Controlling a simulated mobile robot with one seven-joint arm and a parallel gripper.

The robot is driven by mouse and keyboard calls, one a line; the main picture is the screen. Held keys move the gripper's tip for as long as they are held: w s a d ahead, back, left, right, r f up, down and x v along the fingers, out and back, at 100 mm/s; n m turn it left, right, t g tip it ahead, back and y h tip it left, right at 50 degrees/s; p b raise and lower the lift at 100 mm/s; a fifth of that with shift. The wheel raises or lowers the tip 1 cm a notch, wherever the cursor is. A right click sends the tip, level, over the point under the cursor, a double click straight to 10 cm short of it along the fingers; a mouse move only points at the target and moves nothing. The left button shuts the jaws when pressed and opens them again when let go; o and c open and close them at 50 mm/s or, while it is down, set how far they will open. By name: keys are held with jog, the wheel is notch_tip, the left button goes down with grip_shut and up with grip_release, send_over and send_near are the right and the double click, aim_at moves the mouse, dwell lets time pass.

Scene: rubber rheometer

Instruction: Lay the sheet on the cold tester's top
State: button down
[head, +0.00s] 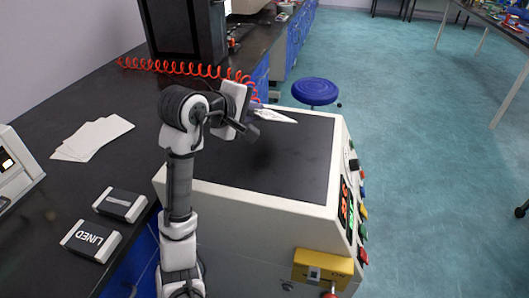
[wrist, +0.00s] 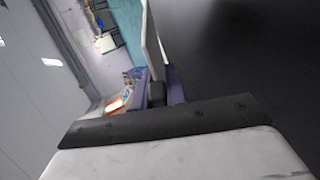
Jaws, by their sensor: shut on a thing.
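A white sheet (head: 277,115) shows above the far part of a cream tester's flat black top (head: 300,150). My gripper (head: 257,112) is shut on one end of it, and the sheet points out to the right. In the wrist view the sheet (wrist: 152,40) is seen nearly edge-on between my gripper's fingers (wrist: 164,90), with a black surface to the right. I cannot tell whether the sheet touches the top. The tester's front panel has red and green digits (head: 345,205) too small to read.
Several white sheets (head: 93,137) lie on the dark bench at left, near two small boxes, one marked LINED (head: 90,241). A red coiled hose (head: 185,68) runs behind my arm. A blue stool (head: 315,91) stands beyond the tester. The tester's top looks otherwise clear.

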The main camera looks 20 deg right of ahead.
jog(key=shift+f+b, duration=1)
jog(key=shift+f, duration=1.2)
jog(key=c, duration=1.6)
grip_release()
jog(key=shift+s+a+r+p, duration=0.15)
jog(key=shift+a+r+p, duration=0.2)
jog(key=shift+p, duration=0.1)
jog(key=p+v, duration=0.4)
jog(key=v, duration=0.2)
jog(key=shift+s+a+r+p, duration=0.1)
jog(key=shift+s+a+p, duration=0.3)
jog(key=shift+r, duration=0.1)
